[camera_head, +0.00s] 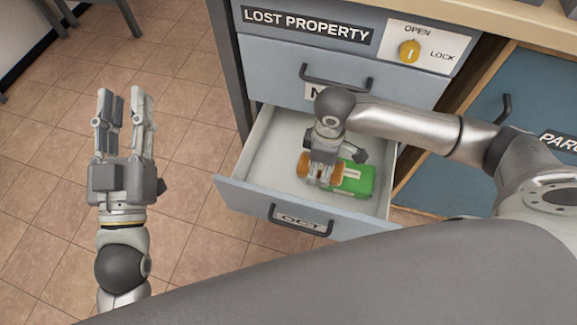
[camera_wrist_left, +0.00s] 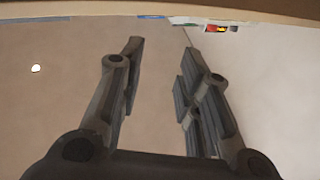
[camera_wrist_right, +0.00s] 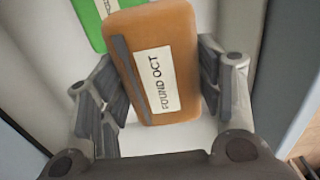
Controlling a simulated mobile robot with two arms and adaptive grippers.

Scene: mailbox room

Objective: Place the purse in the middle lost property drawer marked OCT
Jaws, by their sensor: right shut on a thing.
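The purse (camera_wrist_right: 180,45) is orange-brown with a dark strap and a white tag reading FOUND OCT. My right gripper (camera_head: 322,172) is shut on it, with a finger on each side in the right wrist view. It is inside the open drawer marked OCT (camera_head: 236,192), whose pale floor shows around it. I cannot tell whether the purse touches the floor. In the head view the gripper hides the purse's middle. My left gripper (camera_head: 124,110) is open and empty over the floor, left of the drawer.
A green item (camera_head: 357,181) with a white label lies in the drawer beside the purse. The closed drawer (camera_head: 345,70) above has a dark handle. A LOST PROPERTY sign and an OPEN/LOCK knob (camera_head: 409,51) are above. A blue parcel compartment (camera_head: 530,100) stands right. The drawer's left part is clear.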

